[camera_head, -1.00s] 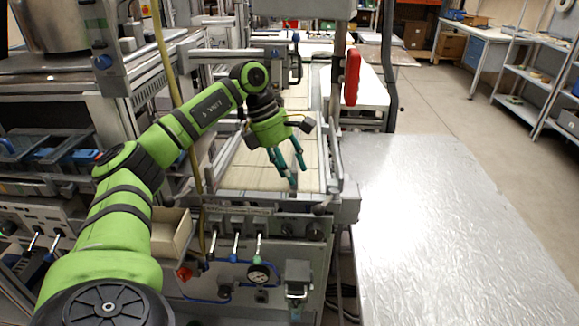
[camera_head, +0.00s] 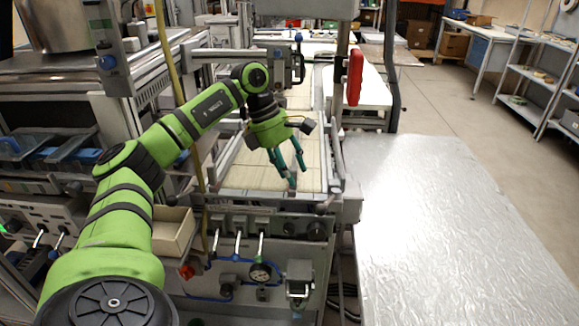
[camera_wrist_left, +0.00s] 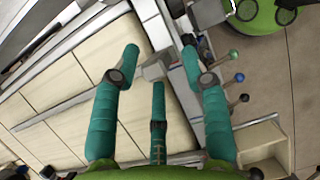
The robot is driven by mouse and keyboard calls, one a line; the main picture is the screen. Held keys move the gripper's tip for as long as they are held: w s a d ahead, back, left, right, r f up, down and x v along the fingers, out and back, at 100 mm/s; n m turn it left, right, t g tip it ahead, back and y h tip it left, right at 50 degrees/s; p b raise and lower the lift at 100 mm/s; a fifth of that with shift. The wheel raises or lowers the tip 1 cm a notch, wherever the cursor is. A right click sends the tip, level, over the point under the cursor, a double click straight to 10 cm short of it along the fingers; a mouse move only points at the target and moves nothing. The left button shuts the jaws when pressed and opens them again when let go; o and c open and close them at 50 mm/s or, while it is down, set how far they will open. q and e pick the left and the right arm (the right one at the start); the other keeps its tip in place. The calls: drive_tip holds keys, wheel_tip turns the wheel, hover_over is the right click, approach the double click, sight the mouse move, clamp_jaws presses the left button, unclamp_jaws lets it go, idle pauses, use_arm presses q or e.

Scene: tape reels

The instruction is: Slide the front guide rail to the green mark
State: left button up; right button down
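My left gripper (camera_head: 290,173) hangs fingers down over the front end of the pale slatted conveyor bed (camera_head: 250,176). In the left wrist view its teal fingers (camera_wrist_left: 160,54) are spread open, with a small grey block (camera_wrist_left: 155,67) showing between their tips; I cannot tell whether they touch it. A metal strip that looks like the front guide rail (camera_head: 250,194) runs across the bed's front edge; it seems to show beside the block in the wrist view (camera_wrist_left: 178,70). I cannot make out the green mark. My right gripper is out of view.
Below the bed's front edge is a panel with several levers (camera_head: 238,243) and a gauge (camera_head: 260,272). An open beige box (camera_head: 172,232) sits left of it. A red handle (camera_head: 355,78) stands on a post at right. A foil-covered table (camera_head: 440,230) lies right, clear.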

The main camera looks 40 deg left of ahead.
use_arm(q)
drive_tip(key=shift+r, duration=0.1)
drive_tip(key=shift+a+r, duration=0.2)
drive_tip(key=shift+r, duration=0.05)
drive_tip(key=v, duration=1.1)
drive_tip(key=shift+s, duration=0.1)
